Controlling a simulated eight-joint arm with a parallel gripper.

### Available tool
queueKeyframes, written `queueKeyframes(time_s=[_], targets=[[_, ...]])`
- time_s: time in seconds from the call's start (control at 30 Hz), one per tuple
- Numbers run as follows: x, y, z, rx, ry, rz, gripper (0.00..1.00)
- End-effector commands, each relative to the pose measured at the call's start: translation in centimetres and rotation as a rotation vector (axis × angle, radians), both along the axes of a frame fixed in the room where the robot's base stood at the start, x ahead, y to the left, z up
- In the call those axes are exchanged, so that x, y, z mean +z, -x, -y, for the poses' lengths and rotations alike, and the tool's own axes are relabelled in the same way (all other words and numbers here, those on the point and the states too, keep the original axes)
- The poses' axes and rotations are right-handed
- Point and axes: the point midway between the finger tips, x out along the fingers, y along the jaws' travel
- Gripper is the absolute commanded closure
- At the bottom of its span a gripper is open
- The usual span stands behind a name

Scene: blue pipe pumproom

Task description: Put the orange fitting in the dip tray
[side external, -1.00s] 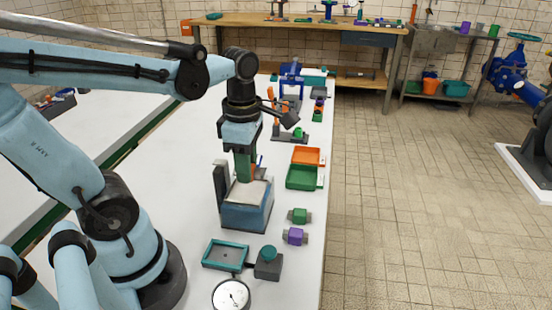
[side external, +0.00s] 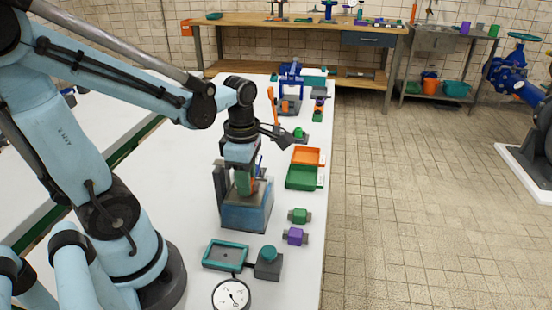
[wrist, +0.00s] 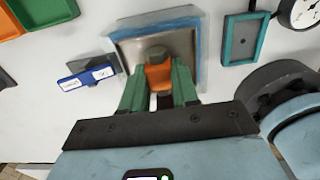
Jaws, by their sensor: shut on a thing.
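My gripper (wrist: 158,85) has green fingers that are shut on the orange fitting (wrist: 158,76), which has a grey-brown upper end. In the side external view my gripper (side external: 244,188) points down at the blue box (side external: 245,218), and the fitting is mostly hidden between the fingers. In the wrist view the fitting lies over the grey inside of this blue-rimmed box (wrist: 190,50). I cannot tell whether it touches the bottom. A shallow teal-rimmed tray (side external: 208,262) stands nearer the camera, and also shows in the wrist view (wrist: 227,40). No label shows which is the dip tray.
A dark block with a teal knob (side external: 269,262) and a dial gauge (side external: 231,296) stand by the teal tray. Green (side external: 299,216) and purple (side external: 295,236) fittings lie right of the box. Orange (side external: 308,155) and green (side external: 302,178) trays are farther back.

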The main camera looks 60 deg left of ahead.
Motion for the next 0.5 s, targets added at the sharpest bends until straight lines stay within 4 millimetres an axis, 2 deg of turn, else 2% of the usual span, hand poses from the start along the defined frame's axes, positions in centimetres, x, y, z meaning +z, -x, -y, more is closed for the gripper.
queueKeyframes(time_s=[0.13,0.17,0.3,0.33,0.5], targets=[[-0.27,-0.01,0.0,0.0,0.0,0.0,1.0],[-0.31,-0.03,0.0,0.0,0.0,0.0,0.69],[-0.27,-0.01,0.0,0.0,0.0,0.0,0.48],[-0.27,-0.01,0.0,0.0,0.0,0.0,0.45],[-0.26,-0.01,0.01,0.0,0.0,0.0,0.45]])
